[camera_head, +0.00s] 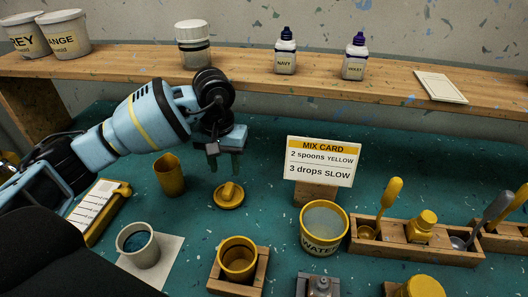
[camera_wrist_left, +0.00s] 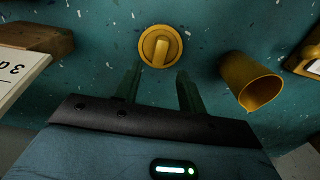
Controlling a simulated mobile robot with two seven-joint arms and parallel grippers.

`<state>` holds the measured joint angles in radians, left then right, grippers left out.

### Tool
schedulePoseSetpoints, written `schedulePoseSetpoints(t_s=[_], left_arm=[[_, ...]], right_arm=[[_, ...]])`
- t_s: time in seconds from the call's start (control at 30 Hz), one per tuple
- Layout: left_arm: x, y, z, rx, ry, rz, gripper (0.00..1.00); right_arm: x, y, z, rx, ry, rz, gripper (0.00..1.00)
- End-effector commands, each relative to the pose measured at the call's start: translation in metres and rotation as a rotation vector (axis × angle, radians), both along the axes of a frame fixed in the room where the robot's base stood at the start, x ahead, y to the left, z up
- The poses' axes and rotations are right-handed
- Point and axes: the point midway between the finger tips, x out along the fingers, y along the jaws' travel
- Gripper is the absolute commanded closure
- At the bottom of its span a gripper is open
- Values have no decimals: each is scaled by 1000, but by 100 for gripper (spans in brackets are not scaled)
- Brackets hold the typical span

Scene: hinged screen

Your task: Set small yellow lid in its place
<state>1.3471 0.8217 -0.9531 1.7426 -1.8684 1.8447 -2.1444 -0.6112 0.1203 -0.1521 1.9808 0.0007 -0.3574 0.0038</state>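The small yellow lid (camera_head: 229,195) is a round disc with a raised grip bar. It lies on the teal table and also shows in the left wrist view (camera_wrist_left: 160,47). My left gripper (camera_head: 224,168) is above and behind the lid in the head view. Its two dark green fingers are apart and empty, as the left wrist view (camera_wrist_left: 158,82) shows, with the lid just beyond the fingertips. An open yellow pot (camera_head: 238,257) sits in a wooden holder in front of the lid. My right gripper is not in view.
A yellow cup (camera_head: 169,176) stands left of the lid. The mix card (camera_head: 320,162), the WATER tub (camera_head: 323,228) and a wooden rack (camera_head: 415,250) with spoons are to the right. A grey cup (camera_head: 138,245) stands front left. A wooden shelf (camera_head: 250,66) runs behind.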

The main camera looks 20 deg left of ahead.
Motion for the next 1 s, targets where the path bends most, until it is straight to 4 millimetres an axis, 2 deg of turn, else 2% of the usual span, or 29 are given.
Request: schedulePoseSetpoints(t_s=[0.13,0.47,0.67,1.0], left_arm=[[-3,8,-1,4,9,14,60],[-4,8,-8,4,12,13,60],[-4,8,-26,5,15,13,60],[-4,8,-69,4,17,13,60]], right_arm=[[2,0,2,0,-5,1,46],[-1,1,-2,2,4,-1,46],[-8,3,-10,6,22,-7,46],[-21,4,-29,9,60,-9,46]])
